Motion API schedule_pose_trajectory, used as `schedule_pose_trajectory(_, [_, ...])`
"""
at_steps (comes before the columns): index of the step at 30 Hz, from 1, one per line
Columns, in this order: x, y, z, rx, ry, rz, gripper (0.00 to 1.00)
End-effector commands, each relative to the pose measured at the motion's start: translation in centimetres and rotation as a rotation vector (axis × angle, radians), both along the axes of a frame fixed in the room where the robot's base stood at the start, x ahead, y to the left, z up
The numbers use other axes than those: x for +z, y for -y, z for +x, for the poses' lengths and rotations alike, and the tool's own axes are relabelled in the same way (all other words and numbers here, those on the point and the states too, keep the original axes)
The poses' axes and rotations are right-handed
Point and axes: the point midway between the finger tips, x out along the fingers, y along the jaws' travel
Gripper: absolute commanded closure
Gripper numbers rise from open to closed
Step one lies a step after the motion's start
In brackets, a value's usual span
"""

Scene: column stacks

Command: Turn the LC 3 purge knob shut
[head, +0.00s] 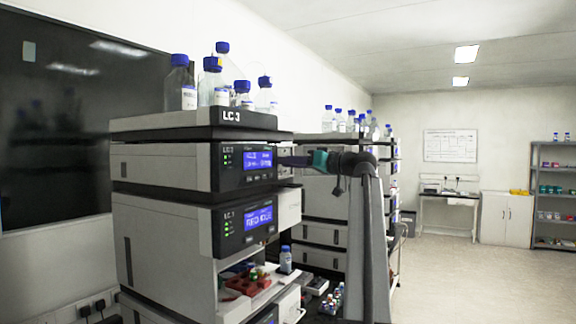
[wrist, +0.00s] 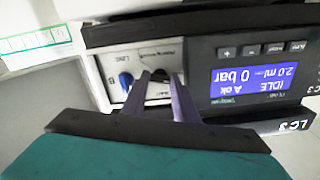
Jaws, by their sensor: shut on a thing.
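The LC 3 purge knob (wrist: 159,73) is a small dark knob on a pale panel in the wrist view, which appears upside down. My gripper (wrist: 160,79) is shut on it, with one finger on each side. The fingers cover much of the knob, so I cannot tell its turn angle. The display (wrist: 253,77) beside the panel reads IDLE, A ok, 0 bar and 2.0 ml/min. In the head view my gripper (head: 297,160) reaches the right side of the stack, and the knob is hidden there. The top tray (head: 190,122) is labelled LC 3.
A blue knob (wrist: 126,80) sits on the same panel, close beside one finger. Several blue-capped bottles (head: 222,85) stand on top of the stack. A second stack (head: 322,198) stands behind my arm. The floor (head: 470,275) at the right is clear.

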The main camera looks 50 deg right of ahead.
Motion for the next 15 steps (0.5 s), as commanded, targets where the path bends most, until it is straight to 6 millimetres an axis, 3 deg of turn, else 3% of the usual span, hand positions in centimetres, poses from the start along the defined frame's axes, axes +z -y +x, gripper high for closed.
schedule_pose_trajectory(15, [0.16, -0.03, 0.02, -0.001, -0.108, 0.445, 0.96])
